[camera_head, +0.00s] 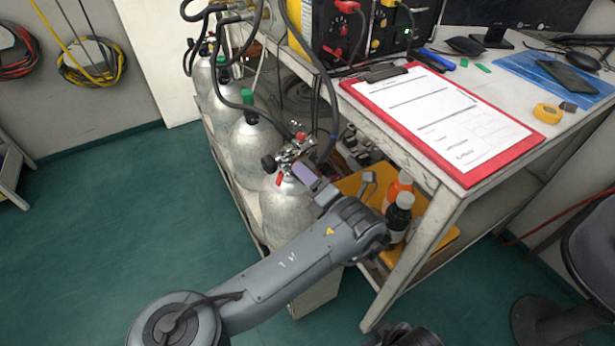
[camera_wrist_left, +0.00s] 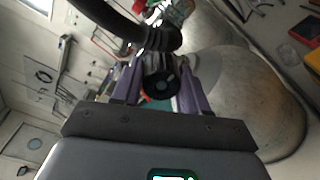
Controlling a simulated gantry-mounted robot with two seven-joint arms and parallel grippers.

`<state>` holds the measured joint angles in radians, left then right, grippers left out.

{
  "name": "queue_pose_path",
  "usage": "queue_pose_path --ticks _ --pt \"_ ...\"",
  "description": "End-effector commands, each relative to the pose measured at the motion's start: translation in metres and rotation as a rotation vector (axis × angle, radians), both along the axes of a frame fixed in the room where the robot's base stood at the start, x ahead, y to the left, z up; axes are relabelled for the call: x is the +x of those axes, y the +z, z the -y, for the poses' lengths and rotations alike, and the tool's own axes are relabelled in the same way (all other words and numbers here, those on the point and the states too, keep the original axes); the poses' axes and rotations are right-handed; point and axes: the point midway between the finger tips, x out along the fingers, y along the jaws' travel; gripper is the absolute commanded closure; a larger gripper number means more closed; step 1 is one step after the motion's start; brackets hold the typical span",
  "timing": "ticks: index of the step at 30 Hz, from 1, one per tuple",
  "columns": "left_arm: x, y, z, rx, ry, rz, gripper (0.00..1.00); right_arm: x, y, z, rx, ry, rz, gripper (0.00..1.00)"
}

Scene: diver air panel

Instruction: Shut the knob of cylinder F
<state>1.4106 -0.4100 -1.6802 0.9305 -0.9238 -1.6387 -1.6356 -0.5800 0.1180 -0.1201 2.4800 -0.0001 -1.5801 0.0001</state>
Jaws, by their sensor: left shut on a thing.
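A row of grey cylinders stands along the left side of the bench. The nearest cylinder (camera_head: 287,212) has a metal valve (camera_head: 293,152) with a black knob (camera_head: 268,163) and red parts on top; no letter is readable on it. My left gripper (camera_head: 305,174) reaches this valve from the lower right, its purple fingers against it. In the left wrist view, the two purple fingers (camera_wrist_left: 160,88) stand on either side of a round black knob (camera_wrist_left: 162,84) and are shut on it. The fingertips are partly hidden behind the knob.
The bench holds a red clipboard (camera_head: 530,140) and a yellow tape roll (camera_head: 548,113). Below it, an orange bottle (camera_head: 398,188) and a black bottle (camera_head: 399,217) stand close to my left wrist. Black hoses (camera_head: 233,100) run above the cylinders.

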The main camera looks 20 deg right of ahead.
Motion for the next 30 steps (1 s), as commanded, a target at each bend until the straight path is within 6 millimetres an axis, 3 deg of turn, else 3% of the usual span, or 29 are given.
queue_pose_path --ticks 7,8,12,23,30 --pt "0.000 0.000 0.000 0.002 -0.001 0.000 0.87 0.000 0.000 0.002 -0.007 0.005 0.000 0.57" --pt "0.000 0.000 0.000 0.002 -0.001 0.000 0.52 0.000 0.000 0.002 -0.007 0.005 0.000 0.57" --pt "0.000 0.000 0.000 0.001 -0.001 0.000 0.31 0.000 0.000 0.002 -0.007 0.004 0.000 0.57" --pt "-0.004 0.001 0.001 0.000 -0.002 -0.001 0.31 0.000 0.003 0.001 -0.002 0.002 0.000 0.57" --pt "-0.031 0.004 0.009 -0.001 -0.003 -0.004 0.31 0.000 0.022 -0.001 0.003 -0.002 0.000 0.57"
